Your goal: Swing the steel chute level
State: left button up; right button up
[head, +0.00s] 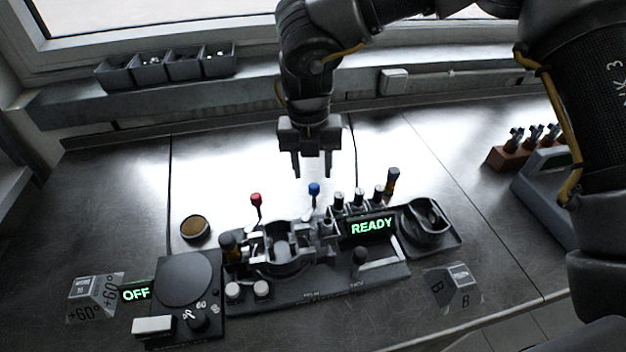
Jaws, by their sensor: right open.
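A dark bench station (330,287) stands in the middle of the bench. At its centre is a grey metal assembly (283,250) with a round opening and upright brackets. I cannot tell for sure which part is the steel chute, or its tilt. A red-knobbed lever (256,199) and a blue-knobbed lever (314,189) stand behind the assembly. A green READY display (371,226) is lit to its right. My right gripper (312,172) points down, open and empty, above and behind the blue knob. My left gripper is not in view.
A dial unit (186,280) with an OFF display (136,293) stands at left. Angled blocks marked +60° (94,297) and B (454,287) flank the station. A round tin (195,228) sits behind. Bins (165,68) line the ledge. Bare bench lies behind the station.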

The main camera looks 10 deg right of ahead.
aim_at(313, 185)
jog(key=shift+d+f+p, duration=0.15)
jog(key=shift+f+p, duration=0.2)
jog(key=shift+f, duration=2.1)
grip_shut()
jog(key=shift+a+r+n+t+b, duration=0.15)
jog(key=shift+a+n, duration=0.7)
jog(key=shift+n, duration=1.8)
jog(key=shift+a+f+n+t+b, duration=0.1)
jog(key=shift+a+n, duration=0.75)
jog(key=shift+n, duration=1.85)
jog(key=shift+a+r+n+t+b, duration=0.15)
jog(key=shift+a+n, duration=0.7)
jog(key=shift+n, duration=1.8)
jog(key=shift+f, duration=0.1)
